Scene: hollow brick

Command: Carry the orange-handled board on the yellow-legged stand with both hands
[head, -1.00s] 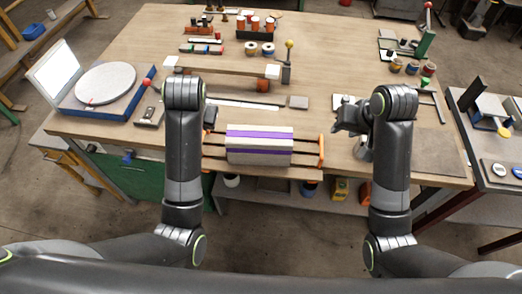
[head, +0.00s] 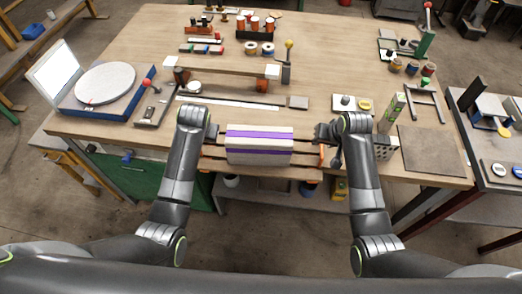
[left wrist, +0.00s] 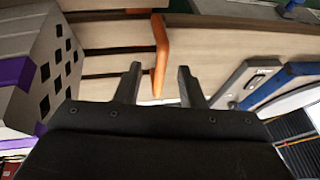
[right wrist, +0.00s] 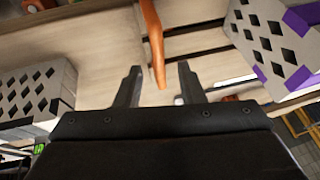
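The slatted board (head: 306,160) lies along the table's front edge with a grey hollow brick with purple bands (head: 259,146) on it. Its right orange handle (head: 321,157) shows below my right gripper (head: 324,132). My left gripper (head: 212,131) is at the board's left end, its fingers mostly hidden by the arm in the head view. In the left wrist view, the open fingers (left wrist: 157,82) point at the left orange handle (left wrist: 161,50). In the right wrist view, the open fingers (right wrist: 160,80) have the right handle's (right wrist: 151,35) tip between them. A yellow-legged stand (head: 80,178) is left of the table.
The wooden table (head: 330,70) holds a wheel on a blue base (head: 105,83), a low wooden shelf (head: 222,68) and a long dark bar (head: 235,98). A perforated grey block (head: 384,147) and a brown square plate (head: 432,150) lie to the right.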

